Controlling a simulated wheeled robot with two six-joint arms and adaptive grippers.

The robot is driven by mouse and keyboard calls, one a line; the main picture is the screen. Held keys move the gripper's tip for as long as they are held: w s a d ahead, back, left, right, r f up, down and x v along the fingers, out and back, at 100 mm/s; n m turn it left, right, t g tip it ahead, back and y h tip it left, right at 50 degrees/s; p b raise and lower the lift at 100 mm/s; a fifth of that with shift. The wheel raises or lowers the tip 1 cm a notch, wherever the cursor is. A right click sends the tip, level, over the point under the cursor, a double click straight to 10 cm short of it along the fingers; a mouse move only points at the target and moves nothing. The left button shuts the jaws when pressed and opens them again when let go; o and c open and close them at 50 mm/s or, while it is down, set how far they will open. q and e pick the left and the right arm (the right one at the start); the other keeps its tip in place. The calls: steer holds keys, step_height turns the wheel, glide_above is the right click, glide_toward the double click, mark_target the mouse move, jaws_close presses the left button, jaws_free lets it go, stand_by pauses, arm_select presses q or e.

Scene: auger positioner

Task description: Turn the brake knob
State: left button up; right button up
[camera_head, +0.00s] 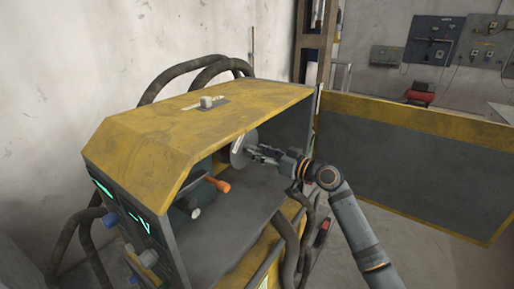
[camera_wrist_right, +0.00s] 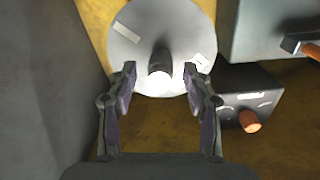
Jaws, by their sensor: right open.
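A pale round disc (camera_head: 240,147) with a short stub at its centre is mounted inside the yellow-topped machine. In the right wrist view the disc (camera_wrist_right: 128,50) faces me, and its stub (camera_wrist_right: 160,66) lies in line with the gap between my fingers. No label shows that this is the brake knob. My right gripper (camera_head: 256,152) is inside the housing, in front of the disc. In the right wrist view the gripper (camera_wrist_right: 162,86) is open, with nothing gripped; whether the fingertips touch the disc is unclear. My left gripper is not in view.
The machine's yellow top (camera_head: 190,120) overhangs my right gripper. An orange-tipped lever (camera_head: 219,184) sticks out left of it. The right wrist view shows a dark box with an orange knob (camera_wrist_right: 250,121). Cables (camera_head: 292,245) hang at the front edge.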

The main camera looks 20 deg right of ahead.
steer(key=shift+x, duration=0.8)
steer(key=shift+s, duration=0.1)
jaws_close()
steer(key=shift+m, duration=0.3)
steer(key=m+p, duration=0.2)
steer(key=m, duration=0.2)
steer(key=shift+r, duration=0.15)
steer(key=shift+m+p, duration=0.8)
steer(key=shift+m, duration=1.3)
